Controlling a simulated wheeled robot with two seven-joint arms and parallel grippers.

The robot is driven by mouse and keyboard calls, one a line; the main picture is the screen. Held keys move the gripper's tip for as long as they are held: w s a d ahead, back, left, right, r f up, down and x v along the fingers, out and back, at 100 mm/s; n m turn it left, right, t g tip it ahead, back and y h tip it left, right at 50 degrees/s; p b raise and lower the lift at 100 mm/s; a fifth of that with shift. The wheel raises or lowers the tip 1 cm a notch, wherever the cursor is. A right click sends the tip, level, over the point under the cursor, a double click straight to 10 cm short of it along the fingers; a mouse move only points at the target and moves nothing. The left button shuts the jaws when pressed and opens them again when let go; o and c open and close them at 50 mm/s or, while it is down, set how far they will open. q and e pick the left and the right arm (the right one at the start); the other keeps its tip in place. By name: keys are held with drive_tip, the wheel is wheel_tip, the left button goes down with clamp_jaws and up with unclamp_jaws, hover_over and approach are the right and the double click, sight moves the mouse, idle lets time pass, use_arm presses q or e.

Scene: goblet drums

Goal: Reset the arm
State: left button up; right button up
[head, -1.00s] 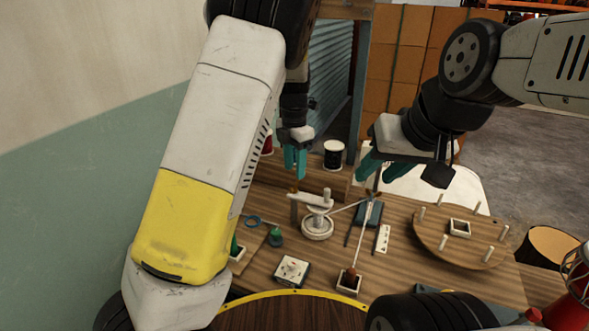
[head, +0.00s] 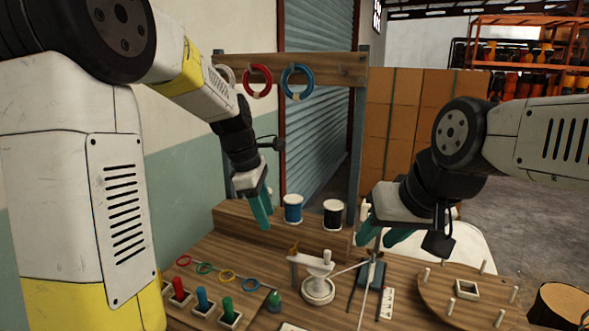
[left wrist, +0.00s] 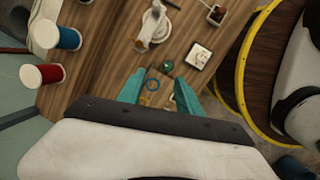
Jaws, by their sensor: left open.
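My left gripper (head: 260,210) hangs tilted in front of the wooden ledge, left of the blue spool (head: 293,208). In the left wrist view its two teal fingers (left wrist: 158,92) are spread with nothing between them, above the table. My right gripper (head: 385,235) is above the table's right half, over a dark blue clamp-like tool (head: 370,275). Its teal fingers look apart. A thin post shows near them; I cannot tell whether it touches them.
A black spool (head: 333,213) stands on the ledge. Red (head: 257,80) and blue (head: 297,82) rings hang from a wooden beam. A pale winder (head: 318,285), a round pegged board (head: 465,300) and colored pegs (head: 202,298) crowd the table.

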use_arm(q)
drive_tip(key=s+a+r+m+t, duration=0.2)
drive_tip(key=s+a+r+m, duration=0.1)
drive_tip(key=s+m, duration=0.5)
drive_tip(key=s+a+r+m+t, duration=0.3)
drive_tip(key=s+a+m, duration=0.1)
drive_tip(key=s+m, duration=0.5)
drive_tip(key=shift+s+y, duration=0.3)
drive_tip(key=shift+s, duration=0.55)
use_arm(e)
drive_tip(key=shift+o, duration=0.4)
